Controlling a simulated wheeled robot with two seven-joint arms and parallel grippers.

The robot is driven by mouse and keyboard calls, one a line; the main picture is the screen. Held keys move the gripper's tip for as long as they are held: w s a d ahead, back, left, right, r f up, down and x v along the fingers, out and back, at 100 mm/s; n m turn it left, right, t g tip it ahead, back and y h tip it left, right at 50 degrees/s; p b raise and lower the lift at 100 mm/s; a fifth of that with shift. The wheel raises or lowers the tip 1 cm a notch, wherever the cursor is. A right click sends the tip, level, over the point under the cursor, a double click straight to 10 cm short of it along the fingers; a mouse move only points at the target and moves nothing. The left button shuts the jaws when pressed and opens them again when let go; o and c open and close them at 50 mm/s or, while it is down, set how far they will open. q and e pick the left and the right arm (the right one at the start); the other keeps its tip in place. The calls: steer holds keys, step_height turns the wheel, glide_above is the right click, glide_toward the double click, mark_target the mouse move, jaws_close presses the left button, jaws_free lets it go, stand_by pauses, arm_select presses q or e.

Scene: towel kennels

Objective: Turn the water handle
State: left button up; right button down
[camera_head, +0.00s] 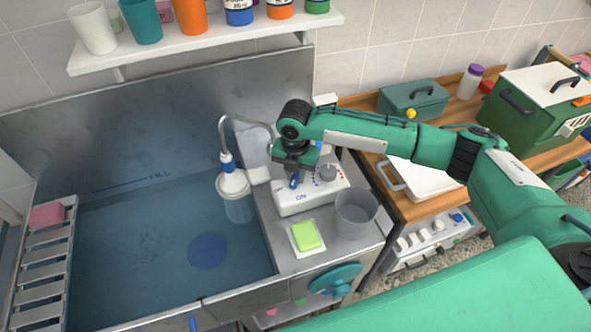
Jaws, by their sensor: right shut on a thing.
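A white control box (325,195) marked "ON" stands on the metal ledge right of the sink. A small blue handle (294,182) is on its left part, with a grey round knob (327,172) to the right. My right gripper (294,170) points down over the box and is shut on the blue handle; its jaws hide part of it. A curved metal tap (227,130) with a white head (233,182) hangs over the sink (278,255). A pale see-through column (240,210) shows below the head. My left gripper is not in view.
A grey cup (356,212) and a green sponge (307,235) stand close by the box. A teal wheel (335,278) is on the front. A shelf (205,42) with cups and jars is above. A slatted rack (44,265) with a pink block lies left.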

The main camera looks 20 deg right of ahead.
mark_target(295, 176)
steer(key=m+p, duration=0.2)
steer(key=shift+r+m, duration=0.25)
steer(key=shift+m, duration=0.05)
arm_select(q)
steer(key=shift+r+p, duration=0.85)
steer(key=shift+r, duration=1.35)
arm_select(e)
steer(key=shift+f+m, duration=0.1)
steer(key=shift+m, duration=0.7)
steer(key=shift+w, duration=0.1)
steer(key=c, duration=1.3)
jaws_free()
steer(key=shift+f, duration=0.1)
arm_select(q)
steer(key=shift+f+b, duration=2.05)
arm_select(e)
steer(key=shift+r, duration=6.95)
